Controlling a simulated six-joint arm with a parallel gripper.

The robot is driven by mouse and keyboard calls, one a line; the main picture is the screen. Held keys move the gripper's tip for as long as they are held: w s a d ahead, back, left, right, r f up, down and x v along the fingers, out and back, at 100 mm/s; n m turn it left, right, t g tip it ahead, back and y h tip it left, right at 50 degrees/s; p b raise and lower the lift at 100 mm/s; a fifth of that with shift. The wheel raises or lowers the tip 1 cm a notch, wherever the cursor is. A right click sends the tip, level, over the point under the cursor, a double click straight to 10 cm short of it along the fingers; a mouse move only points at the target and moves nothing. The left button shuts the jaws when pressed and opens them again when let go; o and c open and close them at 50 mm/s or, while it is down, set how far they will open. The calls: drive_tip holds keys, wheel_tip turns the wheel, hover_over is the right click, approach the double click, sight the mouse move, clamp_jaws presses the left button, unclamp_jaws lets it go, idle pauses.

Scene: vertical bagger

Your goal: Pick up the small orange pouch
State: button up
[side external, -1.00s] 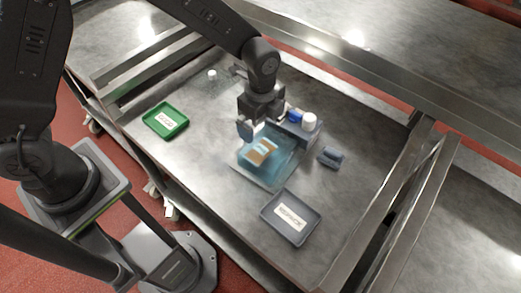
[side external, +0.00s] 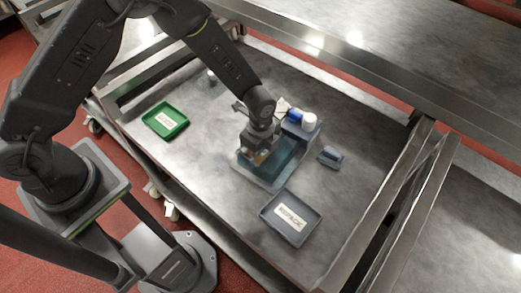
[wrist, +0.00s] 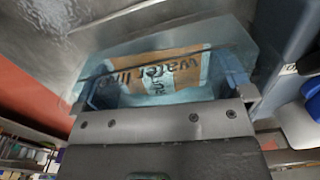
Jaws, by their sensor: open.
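The orange-tan pouch (wrist: 160,72), printed with dark lettering and a pale label, fills the middle of the wrist view behind or within a clear bluish layer. In the side view only a small tan part (side external: 262,158) shows below my gripper (side external: 257,152). The pouch lies at the left part of a blue-grey translucent tray (side external: 283,172). My gripper is open, pointing down over the pouch. In the wrist view its bluish fingers stand at the left and right of the pouch. I cannot tell whether they touch it.
A small grey-blue object (side external: 330,156) lies to the right. A dark labelled tray (side external: 291,218) is in front, and a green labelled tray (side external: 165,121) is at left. Bare steel table lies between them.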

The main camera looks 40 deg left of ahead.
drive_tip(key=shift+c, duration=0.5)
drive_tip(key=c, duration=0.7)
drive_tip(key=shift+c, duration=0.4)
drive_tip(key=shift+r, duration=0.15)
